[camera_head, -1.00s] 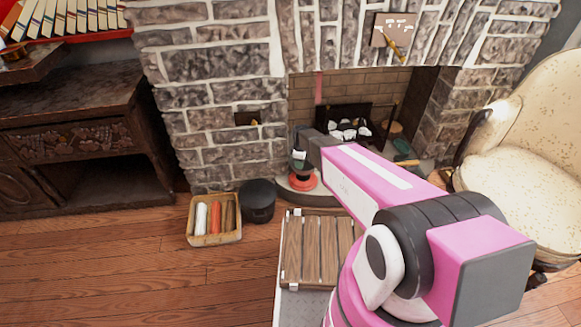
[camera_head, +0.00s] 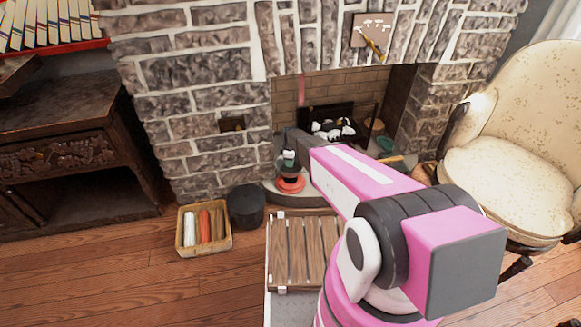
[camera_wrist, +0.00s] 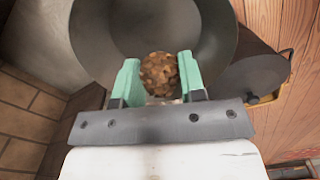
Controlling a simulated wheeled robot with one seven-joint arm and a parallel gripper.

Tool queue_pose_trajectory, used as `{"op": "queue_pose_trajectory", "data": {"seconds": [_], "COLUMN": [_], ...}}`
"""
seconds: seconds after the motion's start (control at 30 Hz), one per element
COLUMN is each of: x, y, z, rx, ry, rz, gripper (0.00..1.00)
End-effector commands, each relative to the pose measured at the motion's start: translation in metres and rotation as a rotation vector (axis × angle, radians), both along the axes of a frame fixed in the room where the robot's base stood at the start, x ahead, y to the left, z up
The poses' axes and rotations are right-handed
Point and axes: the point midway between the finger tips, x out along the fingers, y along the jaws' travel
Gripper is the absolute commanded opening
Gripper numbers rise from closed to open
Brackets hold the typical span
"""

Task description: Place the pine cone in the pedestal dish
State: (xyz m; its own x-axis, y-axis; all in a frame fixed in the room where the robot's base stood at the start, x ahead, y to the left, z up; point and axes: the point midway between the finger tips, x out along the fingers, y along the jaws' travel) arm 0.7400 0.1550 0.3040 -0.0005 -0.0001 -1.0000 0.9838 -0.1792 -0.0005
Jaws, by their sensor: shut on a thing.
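The pine cone (camera_wrist: 158,75) is brown and rough, and sits between the green fingertips of my gripper (camera_wrist: 159,80), which is shut on it. In the wrist view the wide dark grey bowl of the pedestal dish (camera_wrist: 105,28) lies beneath the pine cone. I cannot tell whether the cone touches it. In the head view my gripper (camera_head: 289,158) is over the dark dish (camera_head: 288,173), above an orange-red round base on the hearth. The cone cannot be made out there.
A black pot (camera_head: 246,205) and a basket of coloured rolls (camera_head: 204,230) stand left of the hearth. A slatted wooden panel (camera_head: 300,250) is in front. The fireplace (camera_head: 335,130) is behind, and a cream armchair (camera_head: 510,150) is at right.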

Motion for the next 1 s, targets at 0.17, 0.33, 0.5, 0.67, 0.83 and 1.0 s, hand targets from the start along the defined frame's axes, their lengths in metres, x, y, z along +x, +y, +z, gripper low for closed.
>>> {"op": "queue_pose_trajectory", "data": {"seconds": [0.17, 0.33, 0.5, 0.67, 0.83, 1.0], "x": [0.006, 0.006, 0.006, 0.005, 0.005, 0.005], "y": [-0.005, -0.004, -0.004, -0.004, -0.004, -0.004], "z": [-0.007, -0.026, -0.044, -0.044, -0.046, -0.047], "rx": [0.000, 0.000, 0.001, 0.000, 0.001, 0.001], "ry": [0.000, 0.000, -0.002, -0.003, -0.002, -0.002], "rz": [0.000, 0.000, 0.000, 0.000, -0.001, 0.000], "gripper": [0.15, 0.15, 0.15, 0.15, 0.15, 0.63]}}
